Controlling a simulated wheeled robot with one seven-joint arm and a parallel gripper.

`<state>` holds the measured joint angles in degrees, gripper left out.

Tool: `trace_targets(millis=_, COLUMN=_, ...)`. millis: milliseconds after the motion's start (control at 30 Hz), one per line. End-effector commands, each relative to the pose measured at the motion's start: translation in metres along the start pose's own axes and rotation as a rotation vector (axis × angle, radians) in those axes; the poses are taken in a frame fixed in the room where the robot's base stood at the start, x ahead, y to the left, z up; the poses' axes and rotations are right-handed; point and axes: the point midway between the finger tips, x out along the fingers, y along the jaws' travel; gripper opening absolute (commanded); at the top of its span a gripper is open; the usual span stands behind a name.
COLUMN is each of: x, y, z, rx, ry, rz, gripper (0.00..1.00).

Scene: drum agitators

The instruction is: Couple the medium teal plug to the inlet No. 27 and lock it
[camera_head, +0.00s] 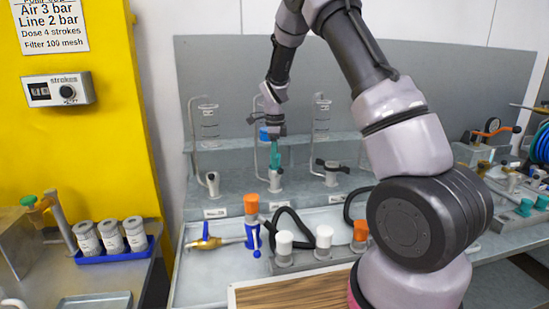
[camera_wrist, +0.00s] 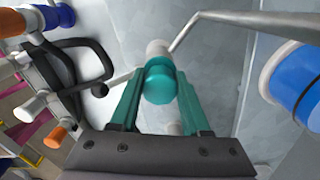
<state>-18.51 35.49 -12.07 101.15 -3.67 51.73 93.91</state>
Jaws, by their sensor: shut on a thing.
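My gripper (camera_wrist: 160,80) points down and is shut on the teal plug (camera_wrist: 158,86), which sits between its fingers. In the head view the teal plug (camera_head: 275,154) is directly above the middle inlet (camera_head: 275,180). In the wrist view the plug lines up with a pale grey cylinder (camera_wrist: 157,48) beyond it; I cannot tell if it is seated. A grey lever with a black knob (camera_wrist: 100,90) reaches toward that cylinder from the left. Inlets also stand at left (camera_head: 212,184) and right (camera_head: 332,174). Their label numbers are too small to read.
Bent grey pipes and clear cylinders (camera_head: 209,120) stand behind the inlets. A blue-banded cylinder (camera_wrist: 295,80) is close at the right of the wrist view. Orange- and white-topped fittings (camera_head: 323,241) and black hoses (camera_head: 290,215) crowd the front tray.

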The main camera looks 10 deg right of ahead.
Motion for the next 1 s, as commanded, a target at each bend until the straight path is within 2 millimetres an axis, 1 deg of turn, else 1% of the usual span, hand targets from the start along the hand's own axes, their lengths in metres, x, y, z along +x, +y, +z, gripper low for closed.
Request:
trace_targets(millis=267, x=0.0013, y=0.0000, z=0.0000, rx=0.000, ry=0.000, rz=0.000, gripper=0.00)
trace_targets(millis=300, x=0.0013, y=0.0000, z=0.0000, rx=0.000, ry=0.000, rz=0.000, gripper=0.62)
trace_targets(millis=333, x=0.0013, y=0.0000, z=0.0000, rx=0.000, ry=0.000, rz=0.000, gripper=0.73)
trace_targets(millis=367, x=0.0013, y=0.0000, z=0.0000, rx=0.000, ry=0.000, rz=0.000, gripper=0.81)
trace_targets(millis=900, x=0.0012, y=0.0000, z=0.0000, rx=0.000, ry=0.000, rz=0.000, gripper=0.82)
trace_targets(millis=1000, x=-0.0021, y=-0.0003, z=0.0003, rx=0.000, ry=-0.001, rz=-0.001, gripper=0.82)
